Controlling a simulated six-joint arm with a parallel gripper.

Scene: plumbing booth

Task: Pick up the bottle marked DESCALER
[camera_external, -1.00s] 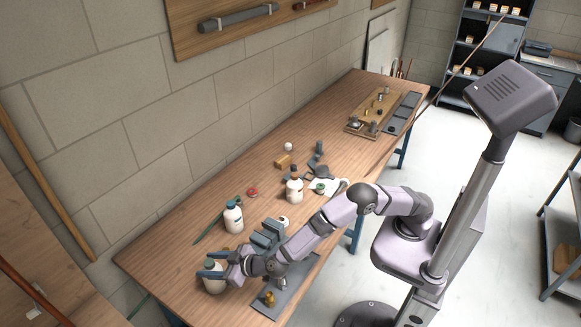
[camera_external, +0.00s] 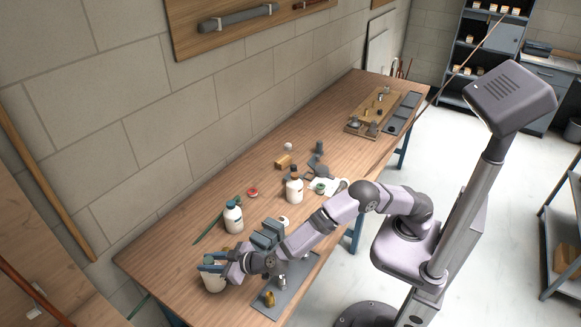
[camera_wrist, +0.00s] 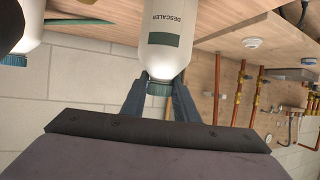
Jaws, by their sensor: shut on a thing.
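Another white bottle (camera_external: 233,219) stands behind, and a dark-capped bottle (camera_external: 294,190) farther along the bench (camera_external: 175,240). Blue-grey blocks (camera_external: 268,233) and a grey mat (camera_external: 292,290) with brass fittings lie right of my gripper.

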